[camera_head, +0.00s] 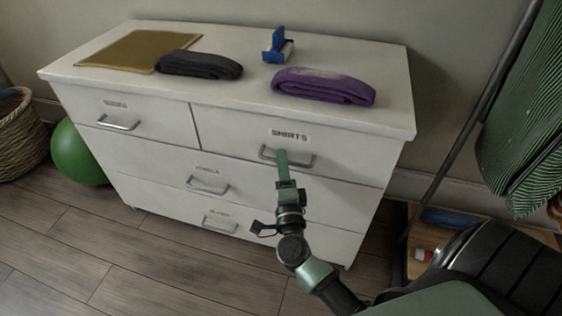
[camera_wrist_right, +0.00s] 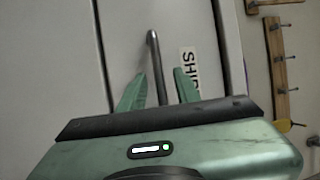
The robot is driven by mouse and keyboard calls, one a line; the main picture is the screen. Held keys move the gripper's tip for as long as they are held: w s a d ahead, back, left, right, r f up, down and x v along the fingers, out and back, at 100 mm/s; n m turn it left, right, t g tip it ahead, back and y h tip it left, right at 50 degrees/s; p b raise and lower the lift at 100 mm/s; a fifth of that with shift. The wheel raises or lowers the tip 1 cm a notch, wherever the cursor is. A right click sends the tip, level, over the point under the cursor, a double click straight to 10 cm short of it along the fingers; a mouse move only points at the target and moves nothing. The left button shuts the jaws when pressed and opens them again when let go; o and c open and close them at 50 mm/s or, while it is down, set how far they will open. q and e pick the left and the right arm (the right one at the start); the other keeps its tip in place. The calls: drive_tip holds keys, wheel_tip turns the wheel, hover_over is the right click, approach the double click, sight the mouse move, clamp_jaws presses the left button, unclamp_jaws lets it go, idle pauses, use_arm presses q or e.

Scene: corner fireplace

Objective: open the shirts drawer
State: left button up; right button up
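The white dresser has a drawer labelled SHIRTS (camera_head: 330,145) at the top right, and it is closed. Its silver bar handle (camera_head: 300,163) sits below the label. My right gripper (camera_head: 282,155) is at the left part of this handle. In the right wrist view the two green fingers (camera_wrist_right: 157,85) are apart, with the handle (camera_wrist_right: 153,50) between them; I see a gap on each side of the bar. The SHIRTS label (camera_wrist_right: 189,70) is partly hidden by a finger there. My left gripper is not in view.
On the dresser top (camera_head: 245,90) lie a gold mat (camera_head: 135,50), a dark folded cloth (camera_head: 198,65), a purple folded cloth (camera_head: 323,86) and a blue item (camera_head: 277,45). A green ball (camera_head: 78,153) and wicker basket (camera_head: 20,140) stand left. A green striped cloth (camera_head: 525,120) hangs right.

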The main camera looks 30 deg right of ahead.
drive_tip(key=shift+w+d, duration=0.25)
drive_tip(key=shift+w, duration=0.2)
clamp_jaws()
idle(1.1)
